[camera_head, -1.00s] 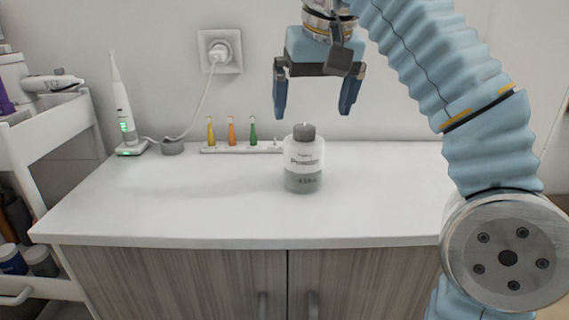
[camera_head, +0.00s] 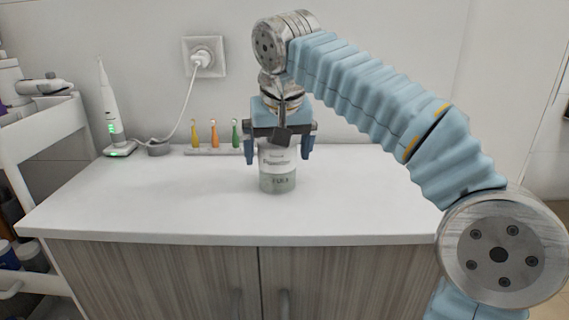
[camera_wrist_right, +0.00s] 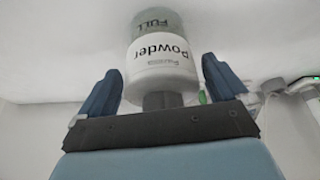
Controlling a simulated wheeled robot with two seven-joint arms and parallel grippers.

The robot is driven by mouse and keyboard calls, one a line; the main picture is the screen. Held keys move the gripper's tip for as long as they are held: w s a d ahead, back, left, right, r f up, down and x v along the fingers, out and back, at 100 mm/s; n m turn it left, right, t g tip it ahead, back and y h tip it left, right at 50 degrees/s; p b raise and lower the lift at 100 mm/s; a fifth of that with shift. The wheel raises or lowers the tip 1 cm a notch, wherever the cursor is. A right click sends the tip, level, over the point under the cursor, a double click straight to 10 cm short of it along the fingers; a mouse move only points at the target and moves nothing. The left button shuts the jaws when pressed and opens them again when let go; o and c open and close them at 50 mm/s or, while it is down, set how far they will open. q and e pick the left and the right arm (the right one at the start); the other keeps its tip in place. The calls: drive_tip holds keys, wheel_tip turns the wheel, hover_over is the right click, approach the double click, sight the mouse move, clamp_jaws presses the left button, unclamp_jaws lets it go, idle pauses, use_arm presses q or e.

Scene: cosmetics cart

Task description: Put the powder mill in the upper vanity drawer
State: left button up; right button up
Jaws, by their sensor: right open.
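The powder mill (camera_head: 277,170) is a white and grey-green bottle labelled Powder, standing upright on the white countertop. My right gripper (camera_head: 278,156) is above and around its top in the head view, with a finger on each side. In the right wrist view the mill (camera_wrist_right: 160,62) lies between the two open fingers of the gripper (camera_wrist_right: 163,80), with a gap at each side. The mill's cap is partly hidden by the gripper. The vanity (camera_head: 150,232) has wood-grain fronts with two handles below the top; no open drawer is in view. My left gripper is not in view.
An electric toothbrush (camera_head: 111,112) on its charger and a rack (camera_head: 196,151) of several coloured brush heads stand at the back left. A cord runs up to a wall socket (camera_head: 204,57). A white cart (camera_head: 50,125) stands at the left. The right countertop is clear.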

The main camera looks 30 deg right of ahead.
drive_tip(key=shift+w+f, duration=0.2)
drive_tip(key=shift+f, duration=0.2)
drive_tip(key=shift+c, duration=0.5)
drive_tip(key=c, duration=1.1)
drive_tip(key=shift+r, duration=0.15)
